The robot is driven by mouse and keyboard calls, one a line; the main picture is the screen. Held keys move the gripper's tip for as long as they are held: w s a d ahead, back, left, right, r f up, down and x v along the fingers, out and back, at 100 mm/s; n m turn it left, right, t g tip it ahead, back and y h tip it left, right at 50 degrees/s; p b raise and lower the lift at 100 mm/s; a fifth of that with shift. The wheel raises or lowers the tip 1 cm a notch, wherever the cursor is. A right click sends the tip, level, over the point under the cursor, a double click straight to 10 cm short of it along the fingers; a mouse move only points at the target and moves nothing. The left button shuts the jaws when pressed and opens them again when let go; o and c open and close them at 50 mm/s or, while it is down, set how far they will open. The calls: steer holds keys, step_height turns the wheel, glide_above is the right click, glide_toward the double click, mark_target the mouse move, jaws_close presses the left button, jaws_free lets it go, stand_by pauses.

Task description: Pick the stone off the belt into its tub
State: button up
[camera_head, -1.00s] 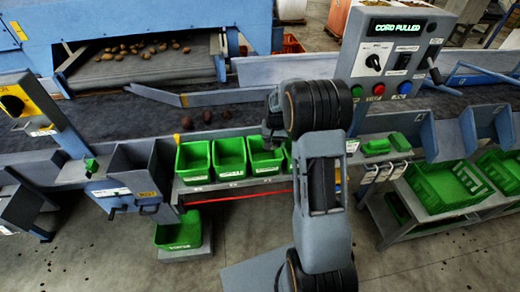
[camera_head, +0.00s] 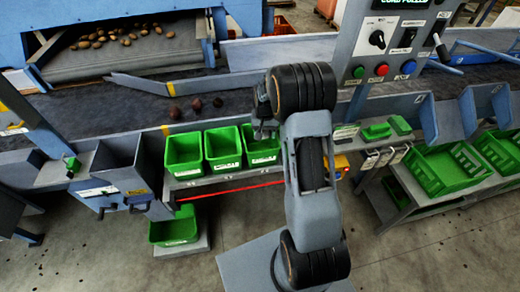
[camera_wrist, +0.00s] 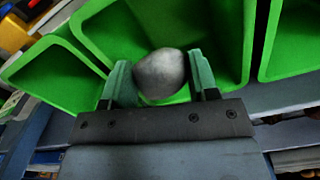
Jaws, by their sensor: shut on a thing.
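The stone (camera_wrist: 160,74) is grey, smooth and rounded. In the wrist view it sits between the two teal fingers of my gripper (camera_wrist: 160,82), which is shut on it. Behind it in that view is the inside of a green tub (camera_wrist: 215,25), and the stone appears held over that tub's opening. In the head view my gripper (camera_head: 264,122) is at the rear of the rightmost visible green tub (camera_head: 262,158) of the row in front of the belt (camera_head: 120,116). The stone cannot be made out there. I cannot read the tub labels.
Two more green tubs, one at the left (camera_head: 184,155) and one in the middle (camera_head: 223,148), stand in the row. A grey chute (camera_head: 118,165) is left of them. Several dark lumps lie on the belt. A control panel (camera_head: 390,45) rises at the right behind my arm.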

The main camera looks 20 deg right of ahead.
steer(key=shift+f, duration=0.2)
steer(key=o, duration=1.1)
steer(key=shift+c, duration=0.2)
step_height(320, 180, up, 14)
steer(key=b, duration=0.1)
steer(key=shift+f, duration=0.1)
